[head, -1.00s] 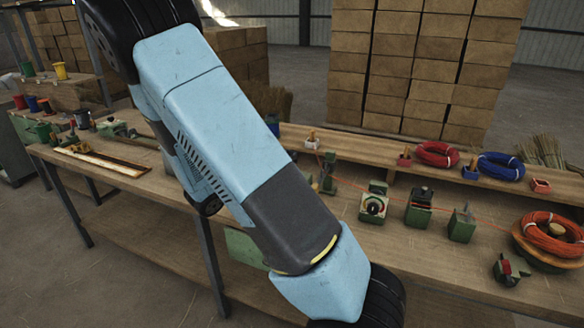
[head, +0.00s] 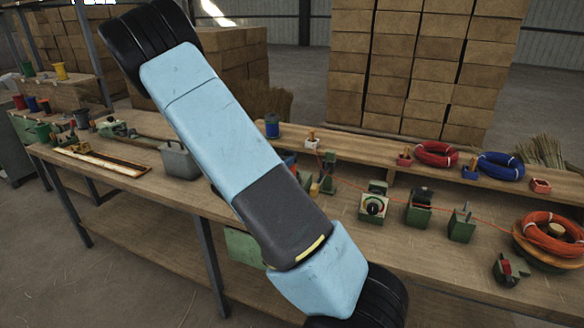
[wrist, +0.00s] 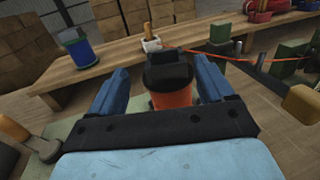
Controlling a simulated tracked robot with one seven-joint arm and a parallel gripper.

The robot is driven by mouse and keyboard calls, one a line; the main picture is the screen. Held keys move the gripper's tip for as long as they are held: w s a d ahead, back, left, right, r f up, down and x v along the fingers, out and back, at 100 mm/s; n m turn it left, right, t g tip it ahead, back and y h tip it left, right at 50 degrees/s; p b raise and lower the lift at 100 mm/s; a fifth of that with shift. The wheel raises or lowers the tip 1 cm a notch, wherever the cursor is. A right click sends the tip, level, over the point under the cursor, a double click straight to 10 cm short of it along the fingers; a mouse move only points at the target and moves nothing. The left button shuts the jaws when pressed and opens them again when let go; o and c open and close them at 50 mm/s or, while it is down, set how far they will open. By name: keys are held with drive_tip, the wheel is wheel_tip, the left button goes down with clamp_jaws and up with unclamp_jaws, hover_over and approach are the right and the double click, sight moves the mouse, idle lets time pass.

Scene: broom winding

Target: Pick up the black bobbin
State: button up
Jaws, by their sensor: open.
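In the wrist view, my gripper (wrist: 160,68) is open, with its two blue fingers apart. An orange cylinder with a black top (wrist: 170,93) shows between the fingers; I cannot tell whether it is touched, or whether it is a bobbin or a fixture.
The long wooden bench (head: 330,262) holds a grey bin (head: 180,161), small green devices (head: 419,208) and a coil of orange wire (head: 550,234). Red (head: 437,154) and blue (head: 500,166) coils lie on the shelf. An orange wire runs across the bench.

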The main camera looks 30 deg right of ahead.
sight(288, 154)
drive_tip(key=x, duration=0.5)
drive_tip(key=shift+s+d+r, duration=0.1)
drive_tip(key=shift+s, duration=0.15)
drive_tip(key=shift+c, duration=0.2)
drive_tip(key=c, duration=1.3)
